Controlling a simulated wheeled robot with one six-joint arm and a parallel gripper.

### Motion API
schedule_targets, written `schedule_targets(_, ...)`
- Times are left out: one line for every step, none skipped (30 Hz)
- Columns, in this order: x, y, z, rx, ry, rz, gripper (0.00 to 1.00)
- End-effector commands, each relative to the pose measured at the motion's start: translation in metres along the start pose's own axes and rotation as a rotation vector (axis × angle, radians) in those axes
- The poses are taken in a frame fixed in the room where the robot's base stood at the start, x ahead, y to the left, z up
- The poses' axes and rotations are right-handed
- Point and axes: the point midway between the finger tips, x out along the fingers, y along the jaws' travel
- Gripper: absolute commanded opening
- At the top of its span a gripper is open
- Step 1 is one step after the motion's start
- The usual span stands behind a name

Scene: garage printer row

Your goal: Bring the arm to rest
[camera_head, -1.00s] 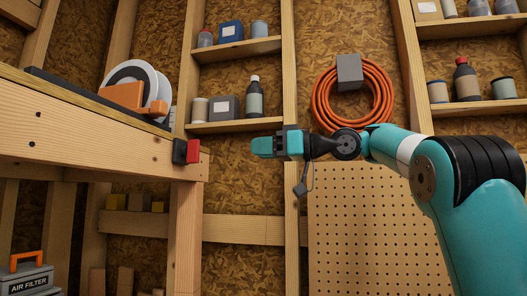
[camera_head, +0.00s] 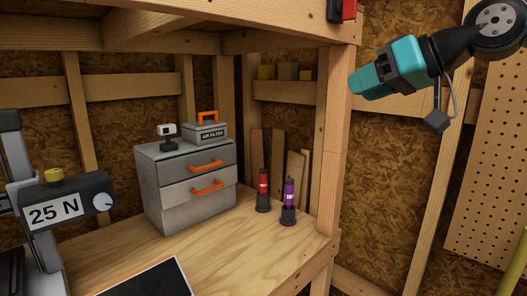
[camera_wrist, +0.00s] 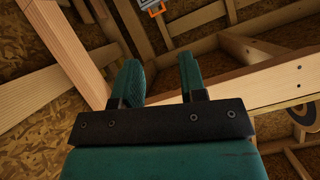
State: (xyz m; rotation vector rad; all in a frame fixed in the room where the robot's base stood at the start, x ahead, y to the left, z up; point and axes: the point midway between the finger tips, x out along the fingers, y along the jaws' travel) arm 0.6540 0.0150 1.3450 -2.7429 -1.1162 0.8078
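My arm reaches in from the upper right of the head view, held up in the air. My gripper (camera_head: 357,88) is teal with a dark wrist and points left, just right of the wooden post in the picture. In the wrist view, the two teal fingers of my gripper (camera_wrist: 159,72) stand apart with nothing between them. The gripper is open and empty.
A wooden post (camera_head: 335,140) and pegboard (camera_head: 490,190) flank the gripper.

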Motion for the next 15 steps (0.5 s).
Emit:
schedule_targets(0.010,-0.018,0.028,0.019,-0.074,-0.010,0.38)
schedule_targets(0.015,-0.026,0.044,0.030,-0.119,-0.010,0.38)
schedule_targets(0.019,-0.037,0.068,0.042,-0.180,-0.012,0.38)
schedule_targets(0.022,-0.044,0.085,0.051,-0.226,-0.012,0.38)
schedule_targets(0.023,-0.052,0.103,0.058,-0.271,-0.012,0.38)
schedule_targets(0.024,-0.062,0.126,0.066,-0.333,-0.013,0.38)
schedule_targets(0.024,-0.069,0.144,0.070,-0.379,-0.013,0.38)
schedule_targets(0.022,-0.076,0.162,0.074,-0.426,-0.013,0.38)
schedule_targets(0.019,-0.085,0.185,0.077,-0.486,-0.012,0.38)
schedule_targets(0.017,-0.090,0.203,0.079,-0.531,-0.011,0.38)
schedule_targets(0.013,-0.096,0.219,0.079,-0.573,-0.010,0.38)
schedule_targets(0.008,-0.102,0.239,0.079,-0.626,-0.009,0.38)
schedule_targets(0.004,-0.107,0.253,0.078,-0.663,-0.008,0.38)
schedule_targets(-0.001,-0.110,0.266,0.077,-0.697,-0.006,0.38)
schedule_targets(-0.006,-0.114,0.281,0.075,-0.738,-0.004,0.38)
